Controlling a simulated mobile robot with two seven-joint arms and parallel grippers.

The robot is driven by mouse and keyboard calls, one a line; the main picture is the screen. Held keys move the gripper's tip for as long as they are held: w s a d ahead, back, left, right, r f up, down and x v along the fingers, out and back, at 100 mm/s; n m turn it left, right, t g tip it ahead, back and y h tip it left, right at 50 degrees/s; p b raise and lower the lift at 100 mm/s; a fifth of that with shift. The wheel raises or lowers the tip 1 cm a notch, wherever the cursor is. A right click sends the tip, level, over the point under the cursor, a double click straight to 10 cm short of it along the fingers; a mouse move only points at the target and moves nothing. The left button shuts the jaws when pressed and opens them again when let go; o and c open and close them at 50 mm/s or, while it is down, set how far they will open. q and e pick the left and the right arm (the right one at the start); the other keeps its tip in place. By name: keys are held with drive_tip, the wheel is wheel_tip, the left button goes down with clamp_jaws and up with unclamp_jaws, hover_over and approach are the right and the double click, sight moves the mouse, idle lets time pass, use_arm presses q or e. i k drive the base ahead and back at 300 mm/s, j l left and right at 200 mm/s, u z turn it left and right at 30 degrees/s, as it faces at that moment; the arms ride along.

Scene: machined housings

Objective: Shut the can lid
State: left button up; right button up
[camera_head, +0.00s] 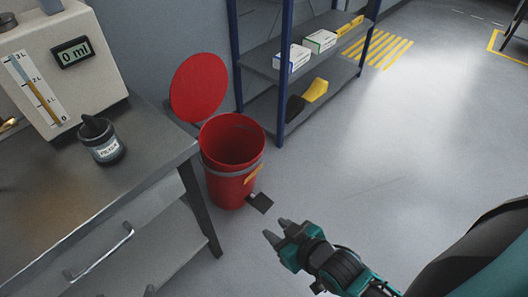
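A red can (226,184) with a grey band stands on the floor beside the workbench. Its round red lid (198,87) is raised upright behind the opening, so the can is open. A dark pedal (260,202) sticks out at the can's foot. My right gripper (276,230) is in front of the can, to the lower right of the pedal and apart from it in the picture. Its two fingers are spread, with nothing between them. My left gripper is not clearly in view.
A metal workbench (150,150) with a drawer stands at the left, bearing a beige device (60,75) and a small labelled jar (102,145). A blue-posted shelf (262,62) with boxes stands behind the can. The floor (390,140) at the right is clear.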

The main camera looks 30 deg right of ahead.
sight(199, 87)
drive_tip(key=z, duration=0.5)
drive_tip(key=i+l+u, duration=0.1)
drive_tip(key=i+l, duration=0.15)
drive_tip(key=i+l+u, duration=0.1)
drive_tip(key=i+l, duration=0.15)
drive_tip(key=l, duration=0.25)
drive_tip(key=i+l+u, duration=0.1)
drive_tip(key=i+l, duration=0.15)
drive_tip(key=i+l+u, duration=0.1)
drive_tip(key=l, duration=0.45)
drive_tip(key=i+l+u, duration=0.1)
drive_tip(key=i+l, duration=0.25)
drive_tip(key=i+l+u, duration=0.15)
drive_tip(key=l, duration=0.35)
drive_tip(key=i+l+u, duration=0.1)
drive_tip(key=l, duration=0.4)
drive_tip(key=i+l+u, duration=0.1)
drive_tip(key=i+l, duration=0.15)
drive_tip(key=l, duration=0.2)
